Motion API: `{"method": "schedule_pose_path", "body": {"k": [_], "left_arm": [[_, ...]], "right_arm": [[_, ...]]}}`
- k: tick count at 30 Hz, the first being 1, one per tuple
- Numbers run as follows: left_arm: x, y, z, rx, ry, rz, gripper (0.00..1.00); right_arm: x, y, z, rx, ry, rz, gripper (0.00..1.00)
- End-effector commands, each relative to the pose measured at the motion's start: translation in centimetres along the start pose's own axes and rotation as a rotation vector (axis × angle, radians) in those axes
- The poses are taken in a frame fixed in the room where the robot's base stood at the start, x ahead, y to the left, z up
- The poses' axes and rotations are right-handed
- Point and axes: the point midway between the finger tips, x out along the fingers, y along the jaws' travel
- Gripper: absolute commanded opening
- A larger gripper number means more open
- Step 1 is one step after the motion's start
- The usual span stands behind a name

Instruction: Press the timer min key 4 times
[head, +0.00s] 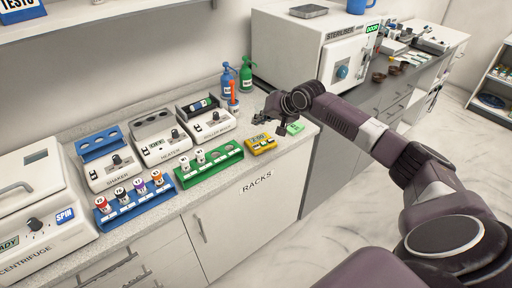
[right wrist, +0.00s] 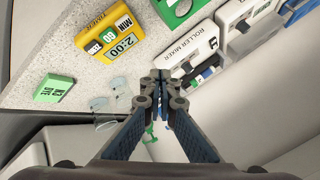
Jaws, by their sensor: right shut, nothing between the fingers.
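The yellow timer (head: 262,145) lies on the counter near its front edge, right of the green rack. In the right wrist view the timer (right wrist: 112,58) shows 2:00 on its display. Its min key (right wrist: 124,22) is at one end of the key row, with a green GO key (right wrist: 109,36) in the middle and the sec key (right wrist: 94,46) at the other end. My right gripper (head: 268,117) is shut and empty above the counter, behind the timer in the head view. In its wrist view the fingertips (right wrist: 158,76) are apart from the timer. My left gripper is out of view.
A green block (head: 295,128) lies right of the timer. A green rack (head: 210,170) with white-capped vials stands left of it. The roller mixer (head: 208,127), spray bottles (head: 246,76) and steriliser (head: 300,50) stand behind. Clear glassware (right wrist: 112,105) shows near the fingers.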

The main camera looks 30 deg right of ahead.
Motion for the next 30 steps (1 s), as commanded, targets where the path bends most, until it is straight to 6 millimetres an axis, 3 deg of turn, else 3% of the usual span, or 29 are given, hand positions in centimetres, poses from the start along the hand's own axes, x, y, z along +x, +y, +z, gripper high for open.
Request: {"method": "schedule_pose_path", "body": {"k": [17,30], "left_arm": [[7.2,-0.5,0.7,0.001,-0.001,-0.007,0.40],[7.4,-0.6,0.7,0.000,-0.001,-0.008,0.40]], "right_arm": [[4.4,3.3,3.2,-0.002,0.001,0.001,0.00],[5.9,4.3,4.3,-0.001,0.000,0.000,0.00]]}}
